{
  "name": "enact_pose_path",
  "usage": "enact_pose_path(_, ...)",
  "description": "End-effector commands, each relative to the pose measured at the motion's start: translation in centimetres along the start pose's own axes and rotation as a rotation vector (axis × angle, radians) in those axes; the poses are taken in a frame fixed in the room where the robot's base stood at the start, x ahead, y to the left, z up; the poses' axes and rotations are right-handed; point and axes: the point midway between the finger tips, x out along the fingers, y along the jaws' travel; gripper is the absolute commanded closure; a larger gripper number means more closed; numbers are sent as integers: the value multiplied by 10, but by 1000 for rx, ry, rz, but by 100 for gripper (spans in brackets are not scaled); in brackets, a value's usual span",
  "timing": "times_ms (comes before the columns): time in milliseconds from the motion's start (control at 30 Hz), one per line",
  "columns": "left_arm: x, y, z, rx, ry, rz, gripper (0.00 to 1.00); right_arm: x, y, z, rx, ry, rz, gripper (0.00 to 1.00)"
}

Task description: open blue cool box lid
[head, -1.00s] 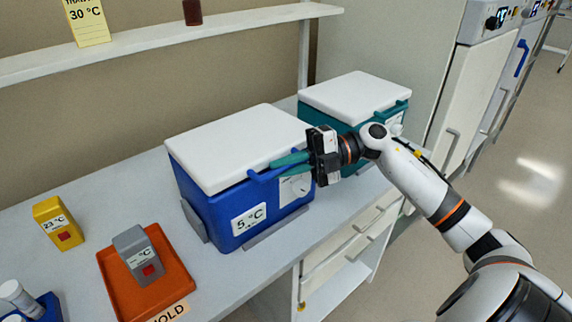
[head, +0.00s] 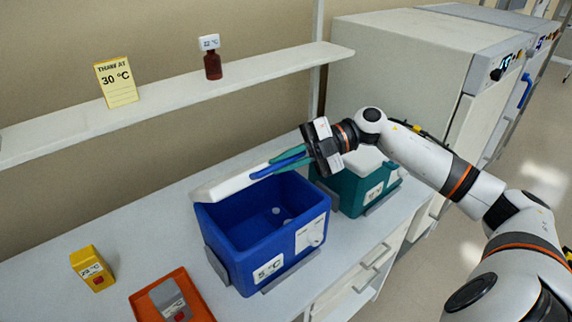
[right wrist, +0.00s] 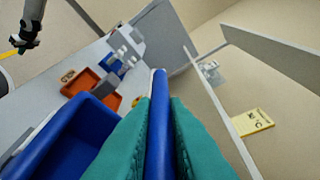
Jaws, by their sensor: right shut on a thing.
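The blue cool box (head: 262,236) stands on the bench with a "5 °C" label on its front, and its inside shows, with a few small pale round spots in it. Its white lid (head: 232,184) is raised and tilted up at the back. My right gripper (head: 290,160) is shut on the lid's blue handle (head: 284,164), above the box's far right. In the right wrist view the blue handle bar (right wrist: 158,120) lies between the teal fingers. My left gripper (right wrist: 26,38) shows dark at the top left of the right wrist view, too small to judge; it is outside the head view.
A teal cool box (head: 352,192) with a white lid stands just right of the blue one, behind my right gripper. An orange tray (head: 200,300) with a grey block and a yellow block (head: 92,270) are at the front left. A shelf (head: 180,100) runs behind.

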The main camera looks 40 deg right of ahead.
Motion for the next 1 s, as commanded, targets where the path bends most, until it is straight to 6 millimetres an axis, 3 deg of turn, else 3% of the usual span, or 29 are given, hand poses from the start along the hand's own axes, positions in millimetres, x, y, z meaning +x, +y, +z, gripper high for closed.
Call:
enact_pose_path(533, -2, 0, 0, 0, 0, 0, 100, -1, -4, 1, -2, 4, -2, 100)
enact_pose_path(567, -2, 0, 0, 0, 0, 0, 100, -1, -4, 1, -2, 4, -2, 83)
enact_pose_path(667, -2, 0, 0, 0, 0, 0, 100, -1, -4, 1, -1, 4, -2, 66)
enact_pose_path(1000, 0, 0, 0, 1, 1, 0, 100, -4, -3, 1, 0, 3, -1, 66)
